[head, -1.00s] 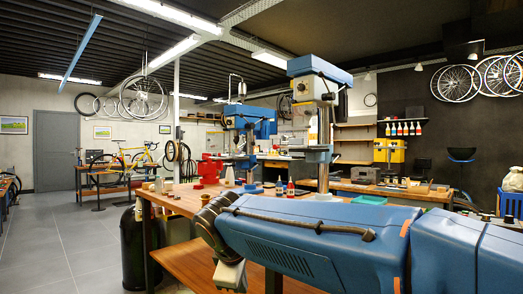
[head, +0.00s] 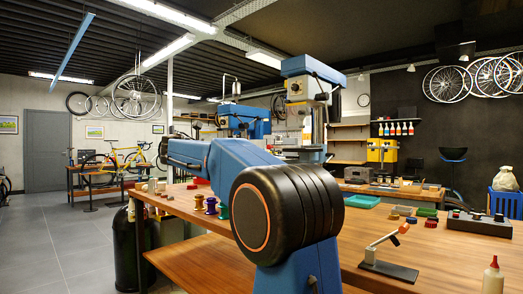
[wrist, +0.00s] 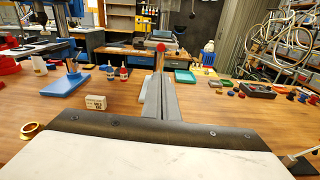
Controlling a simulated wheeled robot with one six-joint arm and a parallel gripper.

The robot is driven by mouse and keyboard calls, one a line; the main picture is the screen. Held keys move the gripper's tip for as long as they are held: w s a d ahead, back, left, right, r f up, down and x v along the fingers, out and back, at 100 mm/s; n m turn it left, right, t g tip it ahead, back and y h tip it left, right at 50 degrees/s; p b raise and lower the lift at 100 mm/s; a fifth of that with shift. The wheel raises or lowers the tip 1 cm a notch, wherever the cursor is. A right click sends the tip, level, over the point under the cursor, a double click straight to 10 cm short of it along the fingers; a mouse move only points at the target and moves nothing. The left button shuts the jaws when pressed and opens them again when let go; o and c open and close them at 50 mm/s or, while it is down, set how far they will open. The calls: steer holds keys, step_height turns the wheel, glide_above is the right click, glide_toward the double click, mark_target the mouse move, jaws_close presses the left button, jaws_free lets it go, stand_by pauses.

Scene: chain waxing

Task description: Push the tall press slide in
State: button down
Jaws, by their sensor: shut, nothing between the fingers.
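The tall press (head: 310,68) has a blue head and a pale upright column, and stands at mid-picture in the head view. My arm hides its lower part. I cannot tell which part is its slide or how far in it sits. My gripper (wrist: 160,85) shows in the wrist view with its grey fingers shut together and empty, over the wooden bench. In the head view my arm hides it. A red knob (wrist: 161,47) shows in line just beyond the fingertips; I cannot tell whether they touch.
A second blue press (wrist: 70,84) stands left on the bench (wrist: 105,115), with small bottles (wrist: 111,73) beside it. A small labelled box (wrist: 96,102) lies near my gripper. Coloured spools (head: 210,205), a lever stand (head: 388,262) and a control box (head: 480,221) occupy other spots.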

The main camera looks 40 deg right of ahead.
steer(key=w+d+r, duration=0.1)
steer(key=w+d, duration=0.1)
steer(key=d, duration=1.2)
steer(key=shift+d+r+g+h, duration=0.2)
steer(key=shift+d+g+h, duration=0.05)
steer(key=shift+g+h, duration=0.05)
steer(key=d, duration=0.5)
steer(key=w+d, duration=0.1)
steer(key=d, duration=1)
steer(key=shift+w+d, duration=0.15)
steer(key=shift+r, duration=0.1)
steer(key=shift+d, duration=0.1)
